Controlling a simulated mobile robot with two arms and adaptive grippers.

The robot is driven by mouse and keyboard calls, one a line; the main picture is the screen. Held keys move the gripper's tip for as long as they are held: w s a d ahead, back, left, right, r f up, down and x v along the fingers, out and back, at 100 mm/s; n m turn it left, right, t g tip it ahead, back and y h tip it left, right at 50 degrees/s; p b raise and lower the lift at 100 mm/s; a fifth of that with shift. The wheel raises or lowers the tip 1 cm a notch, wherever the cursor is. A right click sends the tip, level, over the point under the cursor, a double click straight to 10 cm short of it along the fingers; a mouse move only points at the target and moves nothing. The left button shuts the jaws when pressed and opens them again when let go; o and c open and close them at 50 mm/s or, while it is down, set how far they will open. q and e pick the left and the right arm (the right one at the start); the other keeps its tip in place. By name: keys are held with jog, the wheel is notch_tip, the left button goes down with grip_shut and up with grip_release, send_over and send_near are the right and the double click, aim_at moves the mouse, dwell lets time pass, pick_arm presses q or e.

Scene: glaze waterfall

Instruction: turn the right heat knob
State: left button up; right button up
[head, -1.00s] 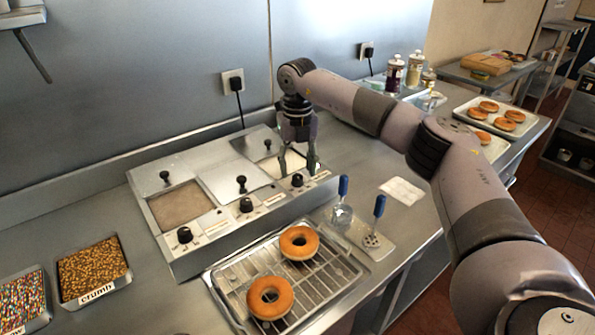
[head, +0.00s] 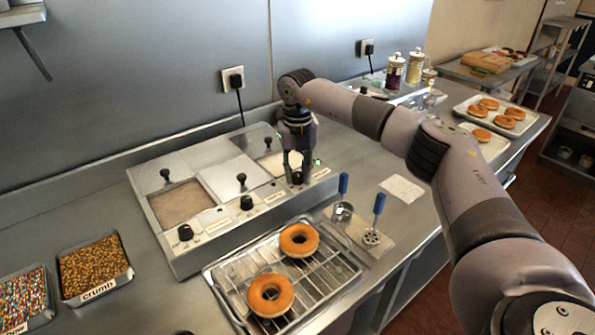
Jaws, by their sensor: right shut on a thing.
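The glaze warmer (head: 213,247) is a steel unit with a row of black heat knobs along its front panel. The right heat knob (head: 297,178) is mostly hidden by my right gripper (head: 298,172), which points down and is shut on it. The middle heat knob (head: 246,203) and the left heat knob (head: 186,233) stand free on the same panel. How far the right knob is turned cannot be seen. My left gripper is not in view.
A wire rack tray (head: 328,283) with two donuts stands in front of the warmer. Two blue-handled tools (head: 343,185) (head: 379,204) stand to its right. Topping trays (head: 94,268) lie at the left. Lids with black handles cover parts of the wells.

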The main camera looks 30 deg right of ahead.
grip_shut()
jog(key=n+p, duration=0.1)
jog(key=n, duration=0.3)
jog(key=shift+r, duration=0.1)
jog(key=n, duration=0.4)
jog(key=shift+p, duration=0.4)
jog(key=n, duration=0.9)
jog(key=shift+n, duration=0.4)
jog(key=o, duration=0.7)
grip_release()
